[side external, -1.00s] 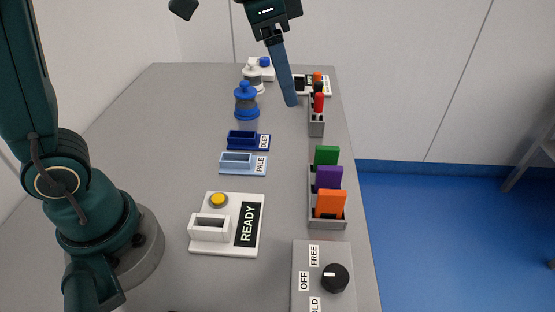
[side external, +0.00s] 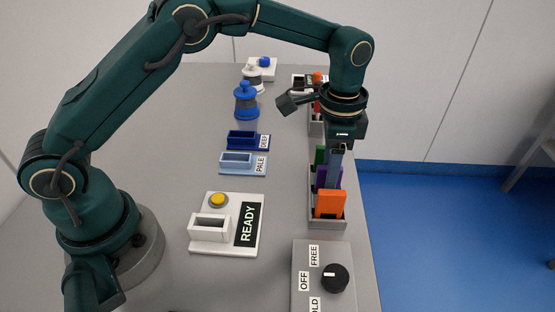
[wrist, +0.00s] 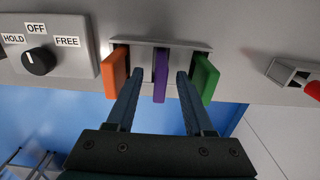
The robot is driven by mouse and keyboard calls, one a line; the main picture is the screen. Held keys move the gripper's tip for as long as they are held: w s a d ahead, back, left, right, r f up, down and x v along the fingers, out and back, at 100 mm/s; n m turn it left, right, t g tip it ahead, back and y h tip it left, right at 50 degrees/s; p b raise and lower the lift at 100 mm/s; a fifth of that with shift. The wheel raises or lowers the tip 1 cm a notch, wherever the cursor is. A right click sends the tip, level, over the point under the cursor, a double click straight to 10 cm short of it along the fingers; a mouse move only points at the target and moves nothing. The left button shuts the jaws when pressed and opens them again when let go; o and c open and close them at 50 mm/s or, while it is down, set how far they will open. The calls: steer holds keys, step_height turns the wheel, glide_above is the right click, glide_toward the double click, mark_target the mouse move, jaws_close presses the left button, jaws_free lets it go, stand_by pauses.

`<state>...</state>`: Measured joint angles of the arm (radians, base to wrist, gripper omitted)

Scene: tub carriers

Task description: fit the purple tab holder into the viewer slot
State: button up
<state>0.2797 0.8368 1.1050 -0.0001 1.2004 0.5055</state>
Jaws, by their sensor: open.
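The purple tab holder (wrist: 161,76) stands in the grey rack (wrist: 150,42) between the orange holder and the green holder. In the side external view the purple holder (side external: 321,178) is partly hidden by my gripper. My gripper (wrist: 155,78) is open, with one finger on each side of the purple holder in the wrist view; I cannot tell whether they touch it. The viewer (side external: 250,241) is a white block with a yellow button, a READY label and an empty slot (side external: 210,222), to the left of the rack.
The orange holder (wrist: 114,74) and green holder (wrist: 204,78) stand close outside my fingers. A knob box (side external: 322,280) is in front of the rack. Pale (side external: 240,165) and dark blue (side external: 245,140) trays lie behind the viewer. The table's right edge is close to the rack.

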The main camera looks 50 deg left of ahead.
steer(key=shift+f, duration=0.7)
jaws_close()
